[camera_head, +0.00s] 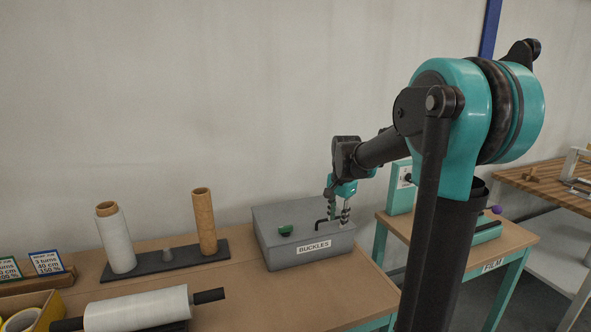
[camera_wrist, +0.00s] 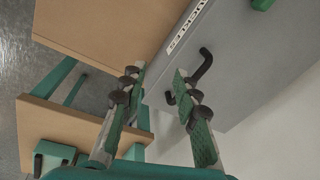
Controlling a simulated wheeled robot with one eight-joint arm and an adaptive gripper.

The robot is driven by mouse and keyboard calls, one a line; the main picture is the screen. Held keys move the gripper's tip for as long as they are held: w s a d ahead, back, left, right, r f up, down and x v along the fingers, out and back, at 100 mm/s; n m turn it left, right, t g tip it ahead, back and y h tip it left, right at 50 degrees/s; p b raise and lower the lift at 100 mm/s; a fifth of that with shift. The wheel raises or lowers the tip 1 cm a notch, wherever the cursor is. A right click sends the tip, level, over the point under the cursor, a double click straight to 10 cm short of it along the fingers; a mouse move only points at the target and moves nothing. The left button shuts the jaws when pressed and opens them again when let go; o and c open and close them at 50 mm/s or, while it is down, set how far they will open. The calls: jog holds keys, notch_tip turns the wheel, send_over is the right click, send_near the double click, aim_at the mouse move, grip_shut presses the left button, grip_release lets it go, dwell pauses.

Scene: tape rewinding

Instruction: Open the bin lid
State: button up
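The bin is a grey box with a BUCKLES label (camera_head: 314,247), standing at the right end of the near table. Its flat grey lid (camera_head: 270,215) looks shut. A black bent handle (camera_head: 321,222) stands on the lid's right part; in the wrist view the handle (camera_wrist: 205,63) passes partly behind one finger. My gripper (camera_head: 339,211) is over the lid's right end, close to the handle. In the wrist view my gripper (camera_wrist: 160,72) has its fingers apart with nothing held between them. Whether a finger touches the handle I cannot tell.
A green block (camera_head: 285,230) sits on the lid's left part. Left of the bin a dark base (camera_head: 150,265) carries a film roll (camera_head: 116,240) and a cardboard tube (camera_head: 204,220). Another film roll (camera_head: 138,308) lies in front.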

jog(key=s+d+f+n+t, duration=0.15)
jog(key=s+f+n, duration=0.4)
jog(key=s, duration=0.65)
jog(key=s+d+f+n+t, duration=0.15)
jog(key=s+f+n, duration=0.45)
jog(key=s, duration=0.6)
jog(key=w+a+r+m+g, duration=0.1)
jog(key=w+a+r+m, duration=0.1)
jog(key=w+r+m, duration=0.85)
jog(key=w+a+r+m+g, duration=0.2)
jog(key=w+r+m, duration=0.3)
jog(key=w+r, duration=1.05)
jog(key=w+f, duration=0.1)
jog(key=f, duration=0.4)
jog(key=w+f, duration=0.1)
jog(key=f, duration=0.5)
jog(key=w+a+f, duration=0.1)
jog(key=f, duration=0.5)
jog(key=shift+w, duration=0.35)
grip_shut()
jog(key=shift+y, duration=0.3)
